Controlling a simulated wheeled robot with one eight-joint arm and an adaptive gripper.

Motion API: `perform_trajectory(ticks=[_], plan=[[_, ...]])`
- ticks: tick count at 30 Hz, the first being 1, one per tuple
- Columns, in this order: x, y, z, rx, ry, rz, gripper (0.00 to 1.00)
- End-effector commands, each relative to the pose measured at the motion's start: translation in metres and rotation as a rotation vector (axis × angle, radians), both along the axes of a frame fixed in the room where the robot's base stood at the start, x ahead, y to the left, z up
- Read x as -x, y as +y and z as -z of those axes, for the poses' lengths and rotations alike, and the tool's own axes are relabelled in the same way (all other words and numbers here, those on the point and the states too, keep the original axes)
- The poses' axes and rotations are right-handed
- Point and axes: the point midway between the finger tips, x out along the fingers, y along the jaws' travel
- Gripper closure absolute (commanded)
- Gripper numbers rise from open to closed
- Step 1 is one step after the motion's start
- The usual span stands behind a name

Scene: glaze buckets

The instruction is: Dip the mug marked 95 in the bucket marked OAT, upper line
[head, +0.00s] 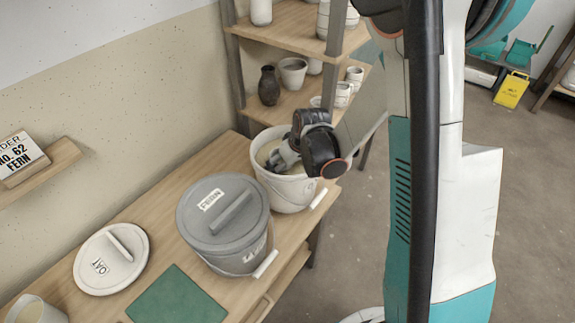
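A white open bucket (289,194) with pale glaze inside stands at the far end of the wooden table. No marking is readable on the side I see. A white lid (110,260) marked OAT lies on the table at the left. My gripper (280,160) points down into the mouth of the white bucket. Its fingertips are low behind the rim, and I cannot tell whether they are open or shut. No mug marked 95 can be made out; anything in the fingers is hidden.
A grey lidded bucket (222,222) marked FERN stands between the OAT lid and the white bucket. A green mat (176,299) and a pale vessel (36,311) are at the near end. A shelf rack (235,62) with pots stands behind. An order card (18,158) reads "No. 62 FERN".

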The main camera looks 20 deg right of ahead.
Motion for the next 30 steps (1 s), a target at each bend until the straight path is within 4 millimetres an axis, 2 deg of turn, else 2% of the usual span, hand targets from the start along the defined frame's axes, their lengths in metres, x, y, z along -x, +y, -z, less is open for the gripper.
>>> perform_trajectory(ticks=[8, 30], plan=[[0.000, 0.000, -0.005, 0.000, 0.000, 0.000, 0.44], [0.000, 0.000, -0.072, 0.000, 0.000, 0.000, 0.44]])
